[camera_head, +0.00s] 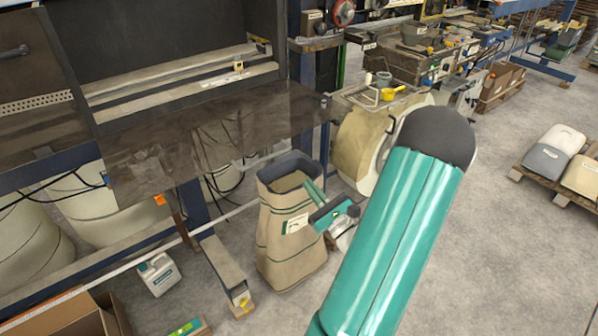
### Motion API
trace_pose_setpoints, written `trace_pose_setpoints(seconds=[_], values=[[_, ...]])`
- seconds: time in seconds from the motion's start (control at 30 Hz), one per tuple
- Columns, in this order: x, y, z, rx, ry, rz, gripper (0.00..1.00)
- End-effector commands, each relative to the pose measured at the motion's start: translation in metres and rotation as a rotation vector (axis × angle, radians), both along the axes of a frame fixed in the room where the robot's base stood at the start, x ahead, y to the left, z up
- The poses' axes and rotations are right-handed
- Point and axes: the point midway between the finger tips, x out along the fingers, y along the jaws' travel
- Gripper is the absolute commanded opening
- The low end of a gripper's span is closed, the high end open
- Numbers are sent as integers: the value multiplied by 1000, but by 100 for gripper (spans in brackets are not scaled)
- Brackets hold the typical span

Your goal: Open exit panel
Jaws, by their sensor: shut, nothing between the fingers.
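A dark, see-through panel (210,135) hangs along the lower front edge of a dark machine housing, tilted outward. Above it the housing stands open, with pale rails (180,80) showing inside. A second dark panel with a handle (15,52) is at the far left. I cannot tell from the picture which one is named the exit panel. My large teal arm link covers the lower right middle.
A tan sack bin (283,240) stands below the panel, with a white canister (159,273) and a cardboard box (65,318) to its left. A bench with a yellow tool (392,92) is behind. Grey floor on the right is clear before a pallet (555,185).

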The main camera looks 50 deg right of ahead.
Motion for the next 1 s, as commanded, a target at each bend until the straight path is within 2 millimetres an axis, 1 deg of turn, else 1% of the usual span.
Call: trace_pose_setpoints(seconds=[0.17,0.5,0.57,0.7,0.83,1.0], values=[[27,-6,12,-5,0,4,0],[88,-18,38,-6,1,6,0],[83,-16,49,-8,2,3,0],[80,-11,65,-6,2,3,0],[79,-8,73,-5,3,3,0],[79,-7,75,-3,4,3,0]])
